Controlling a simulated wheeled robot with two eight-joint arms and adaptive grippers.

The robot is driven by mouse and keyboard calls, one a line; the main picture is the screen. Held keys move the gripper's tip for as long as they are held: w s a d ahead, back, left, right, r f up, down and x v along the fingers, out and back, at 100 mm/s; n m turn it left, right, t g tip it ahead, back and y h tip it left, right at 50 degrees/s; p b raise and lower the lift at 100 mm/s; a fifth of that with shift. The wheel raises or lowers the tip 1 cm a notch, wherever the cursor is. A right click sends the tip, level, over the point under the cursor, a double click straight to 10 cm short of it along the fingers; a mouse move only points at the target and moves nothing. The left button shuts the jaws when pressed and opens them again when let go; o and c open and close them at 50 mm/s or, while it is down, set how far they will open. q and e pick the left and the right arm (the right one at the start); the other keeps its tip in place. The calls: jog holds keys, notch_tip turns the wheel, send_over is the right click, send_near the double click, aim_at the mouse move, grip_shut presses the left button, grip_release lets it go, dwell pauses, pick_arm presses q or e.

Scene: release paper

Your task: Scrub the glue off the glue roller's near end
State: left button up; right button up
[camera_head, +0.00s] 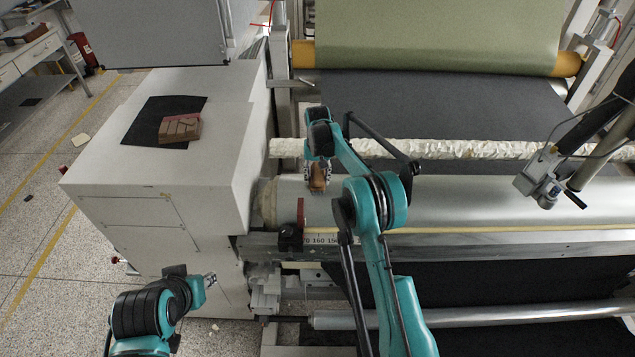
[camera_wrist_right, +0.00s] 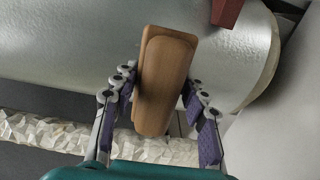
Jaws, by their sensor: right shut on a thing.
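The smooth silver glue roller (camera_head: 450,200) runs across the machine. Its near end (camera_head: 267,202), beside the white cabinet, has a dull tan band; the end also shows in the right wrist view (camera_wrist_right: 262,75). My right gripper (camera_head: 318,180) is shut on a brown wooden-backed scrubber (camera_wrist_right: 165,80), over the silver roller close to that end. The scrubber's working face is hidden, so I cannot tell whether it touches the roller. My left gripper (camera_head: 209,280) hangs in front of the cabinet, away from the roller; its jaws are too small to read.
A crinkled whitish roller (camera_head: 450,148) lies behind the silver one. A red plate (camera_head: 301,212) stands at the roller's front, near my right gripper. A reddish-brown block (camera_head: 180,128) lies on a black sheet (camera_head: 140,133) on the white cabinet (camera_head: 150,175). A grey device (camera_head: 540,180) hangs at right.

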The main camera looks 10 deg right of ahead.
jog(key=shift+w+d+f, duration=0.15)
jog(key=shift+w+d, duration=0.05)
jog(key=shift+w, duration=0.4)
jog(key=shift+c, duration=0.4)
jog(key=shift+d, duration=0.35)
jog(key=shift+s, duration=0.15)
jog(key=shift+s+a+b, duration=0.2)
jog(key=shift+s+b, duration=0.25)
jog(key=shift+s, duration=0.5)
jog(key=shift+s+a+b, duration=0.15)
jog(key=shift+s+b, duration=0.3)
jog(key=shift+s, duration=0.45)
jog(key=shift+w, duration=0.35)
jog(key=shift+w+d, duration=0.2)
jog(key=shift+w, duration=0.65)
jog(key=shift+w+d, duration=0.2)
jog(key=shift+w, duration=0.6)
jog(key=shift+r, duration=0.2)
jog(key=shift+r+p, duration=1.65)
jog(key=shift+r, duration=1.3)
